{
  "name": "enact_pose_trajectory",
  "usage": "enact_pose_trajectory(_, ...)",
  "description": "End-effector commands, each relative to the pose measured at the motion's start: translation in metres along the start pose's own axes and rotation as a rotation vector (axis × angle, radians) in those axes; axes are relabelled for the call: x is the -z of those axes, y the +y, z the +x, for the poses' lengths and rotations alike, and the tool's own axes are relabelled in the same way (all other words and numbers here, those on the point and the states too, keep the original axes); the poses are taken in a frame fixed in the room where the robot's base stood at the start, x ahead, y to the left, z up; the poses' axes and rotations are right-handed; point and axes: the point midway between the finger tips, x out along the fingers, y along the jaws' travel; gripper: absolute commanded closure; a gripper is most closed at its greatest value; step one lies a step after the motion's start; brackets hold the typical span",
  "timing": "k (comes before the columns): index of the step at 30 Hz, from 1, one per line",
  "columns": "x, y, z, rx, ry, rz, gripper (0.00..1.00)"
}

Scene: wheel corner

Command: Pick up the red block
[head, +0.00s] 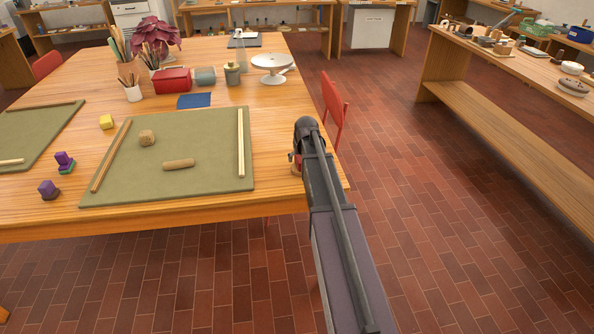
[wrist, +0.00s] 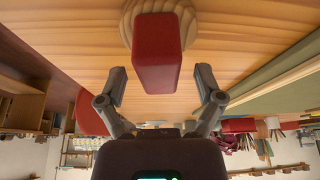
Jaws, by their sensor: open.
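The red block (wrist: 157,55) is large in the wrist view, with its near end toward my gripper. It sits against a round, banded wooden piece (wrist: 130,18); whether it rests on it or stands before it is unclear. My gripper (wrist: 161,85) is open, with one finger on each side of the block's near end. A gap shows on both sides, and no contact is visible. In the head view my arm hides most of the gripper; a small red patch (head: 297,164), likely the block, shows at the table's right edge.
The wooden table (head: 270,180) holds a green mat (head: 210,165) with wooden pieces. A red box (head: 172,80), brush pots and a white turntable (head: 272,64) stand farther back. A red chair (head: 333,105) stands close beyond my arm. Brick floor is open to the right.

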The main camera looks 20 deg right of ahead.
Motion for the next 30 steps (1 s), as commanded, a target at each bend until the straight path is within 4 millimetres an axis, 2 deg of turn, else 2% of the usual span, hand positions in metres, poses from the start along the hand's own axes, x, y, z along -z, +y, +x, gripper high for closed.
enact_pose_trajectory(1, -0.0007, 0.0001, 0.0077, 0.0, 0.0, 0.0, 0.14)
enact_pose_trajectory(6, -0.0004, 0.0001, 0.0151, 0.0, 0.0, 0.0, 0.14)
enact_pose_trajectory(26, 0.0001, -0.0001, 0.0157, 0.0, 0.0, 0.0, 0.14)
enact_pose_trajectory(29, 0.0001, -0.0001, 0.0157, 0.0, 0.0, 0.0, 0.38)
enact_pose_trajectory(30, 0.0001, -0.0001, 0.0157, 0.0, 0.0, 0.0, 0.5)
